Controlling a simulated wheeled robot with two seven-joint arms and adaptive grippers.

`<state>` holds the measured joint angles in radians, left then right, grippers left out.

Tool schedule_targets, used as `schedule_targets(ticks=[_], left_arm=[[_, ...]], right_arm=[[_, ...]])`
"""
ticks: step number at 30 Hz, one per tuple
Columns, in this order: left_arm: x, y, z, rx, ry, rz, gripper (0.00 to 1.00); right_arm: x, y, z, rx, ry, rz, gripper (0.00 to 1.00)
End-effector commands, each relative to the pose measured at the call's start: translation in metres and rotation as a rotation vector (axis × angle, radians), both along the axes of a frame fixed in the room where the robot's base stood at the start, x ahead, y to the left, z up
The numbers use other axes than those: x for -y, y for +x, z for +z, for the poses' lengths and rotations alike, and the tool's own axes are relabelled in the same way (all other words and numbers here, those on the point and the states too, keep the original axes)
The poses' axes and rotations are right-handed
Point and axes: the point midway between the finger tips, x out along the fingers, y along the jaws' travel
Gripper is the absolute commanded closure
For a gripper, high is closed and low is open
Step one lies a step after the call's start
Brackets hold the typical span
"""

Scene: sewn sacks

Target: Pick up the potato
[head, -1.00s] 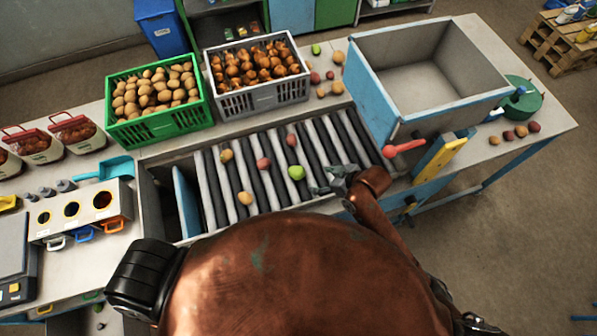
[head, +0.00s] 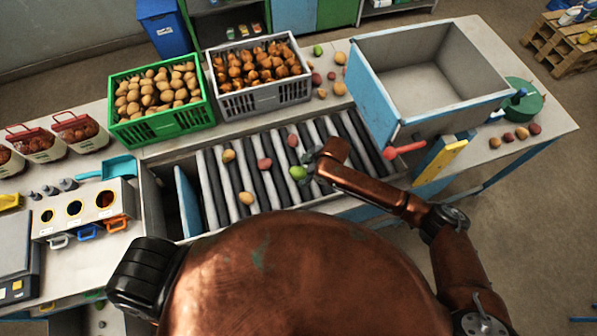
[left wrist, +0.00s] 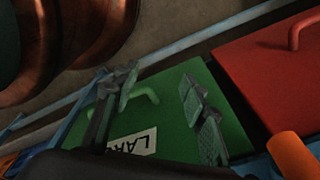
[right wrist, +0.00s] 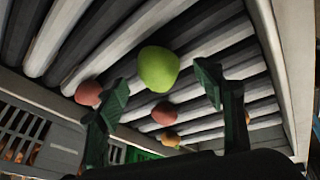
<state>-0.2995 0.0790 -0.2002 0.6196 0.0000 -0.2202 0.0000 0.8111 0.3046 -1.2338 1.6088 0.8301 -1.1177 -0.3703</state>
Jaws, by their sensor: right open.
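Several potato-like lumps lie apart on the roller bed: a green one (head: 297,172), two reddish ones (head: 264,164) (head: 292,140) and two tan ones (head: 228,156) (head: 245,198). My right gripper (head: 311,167) is open at the right side of the green one, its tips partly hidden by my arm. In the right wrist view the green lump (right wrist: 158,68) shows between and beyond the spread fingers (right wrist: 163,92), and a reddish one (right wrist: 88,93) is by the left finger. My left gripper (left wrist: 160,98) is open and empty above a green lid (left wrist: 195,145), out of the head view.
The roller bed (head: 340,135) has raised side walls. A green crate (head: 150,132) of potatoes and a grey crate (head: 265,98) stand behind it.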

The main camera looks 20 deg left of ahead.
Motion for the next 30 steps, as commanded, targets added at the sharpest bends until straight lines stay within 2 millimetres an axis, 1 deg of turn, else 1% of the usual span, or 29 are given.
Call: schedule_targets(ticks=[2,7,10,16,30], left_arm=[[0.0,0.0,0.007,0.0,0.0,0.0,0.6],[0.0,0.0,0.009,0.001,0.0,0.0,0.6],[0.0,0.0,0.009,0.001,0.0,0.0,0.6],[-0.001,0.0,0.009,0.001,0.001,0.0,0.6],[-0.001,0.0,0.009,0.001,0.001,0.0,0.6]], right_arm=[[-0.005,0.0,-0.009,-0.003,-0.002,0.0,0.38],[-0.012,0.003,-0.028,0.0,0.0,-0.001,0.38],[-0.014,0.003,-0.031,0.0,0.001,0.001,0.38],[-0.014,0.003,-0.032,0.0,0.001,0.001,0.38],[-0.014,0.003,-0.032,0.0,0.001,0.0,0.71]])
